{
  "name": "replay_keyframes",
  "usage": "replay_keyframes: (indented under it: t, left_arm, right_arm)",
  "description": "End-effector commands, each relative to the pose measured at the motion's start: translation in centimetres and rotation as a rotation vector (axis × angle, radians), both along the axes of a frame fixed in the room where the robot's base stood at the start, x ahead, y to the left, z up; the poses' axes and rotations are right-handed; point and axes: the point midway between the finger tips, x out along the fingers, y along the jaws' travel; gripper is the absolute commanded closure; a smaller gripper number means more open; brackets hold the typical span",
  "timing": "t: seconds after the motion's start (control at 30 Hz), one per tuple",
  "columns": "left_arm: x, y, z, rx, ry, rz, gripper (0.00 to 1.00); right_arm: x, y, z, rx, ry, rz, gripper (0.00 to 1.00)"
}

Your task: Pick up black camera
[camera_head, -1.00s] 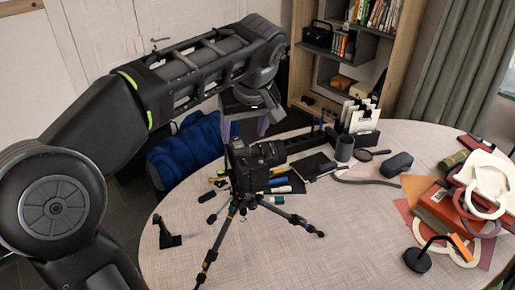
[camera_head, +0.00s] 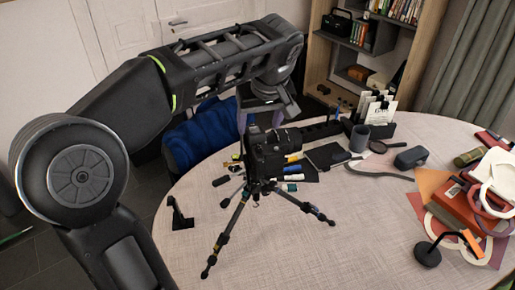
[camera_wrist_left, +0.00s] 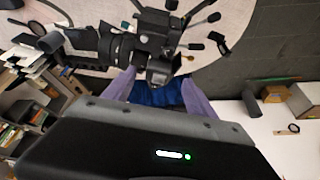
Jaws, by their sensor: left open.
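The black camera (camera_head: 268,158) stands on a black tripod (camera_head: 240,215) near the left edge of the round table. My left gripper (camera_head: 260,125) is just behind and above the camera in the head view, jaws pointing down and largely hidden. In the left wrist view, the two purple fingers of the gripper (camera_wrist_left: 158,77) are spread apart. The camera (camera_wrist_left: 160,68) shows just past the fingertips, between them in the picture, with its lens to the left. Nothing appears gripped. I cannot tell whether a finger touches the camera. My right gripper is not in view.
The pale round table (camera_head: 340,255) has free room in front of the tripod. A small black stand (camera_head: 180,215) is at left. Pens, a grey cup (camera_head: 359,139) and a black case (camera_head: 411,157) lie behind. Papers and a black lamp (camera_head: 427,254) are at right. A blue chair (camera_head: 200,135) stands behind.

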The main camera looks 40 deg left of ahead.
Motion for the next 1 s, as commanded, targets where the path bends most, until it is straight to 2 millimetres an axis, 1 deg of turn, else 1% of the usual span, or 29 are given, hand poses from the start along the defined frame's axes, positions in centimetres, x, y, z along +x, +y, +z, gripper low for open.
replay_keyframes:
  t: [0.13, 0.23, 0.3, 0.4, 0.5, 1.0]
  left_arm:
    - [0.4, 0.4, -1.1, -0.001, 0.004, 0.001, 0.35]
    - [0.9, 0.8, -2.5, 0.0, 0.006, 0.0, 0.35]
    - [1.1, 1.1, -3.6, 0.0, 0.005, 0.002, 0.35]
    - [1.4, 1.4, -4.4, 0.0, 0.003, 0.001, 0.35]
    - [1.5, 1.4, -4.7, 0.0, 0.0, -0.001, 0.35]
    - [1.5, 1.4, -4.6, 0.0, 0.0, 0.0, 0.35]
  right_arm:
    - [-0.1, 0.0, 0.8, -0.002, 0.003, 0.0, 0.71]
    - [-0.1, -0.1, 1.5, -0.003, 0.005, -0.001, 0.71]
    - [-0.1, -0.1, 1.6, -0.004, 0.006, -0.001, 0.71]
    - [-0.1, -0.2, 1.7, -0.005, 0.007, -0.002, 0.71]
    - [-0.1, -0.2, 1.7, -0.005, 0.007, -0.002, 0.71]
    - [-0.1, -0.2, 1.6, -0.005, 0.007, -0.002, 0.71]
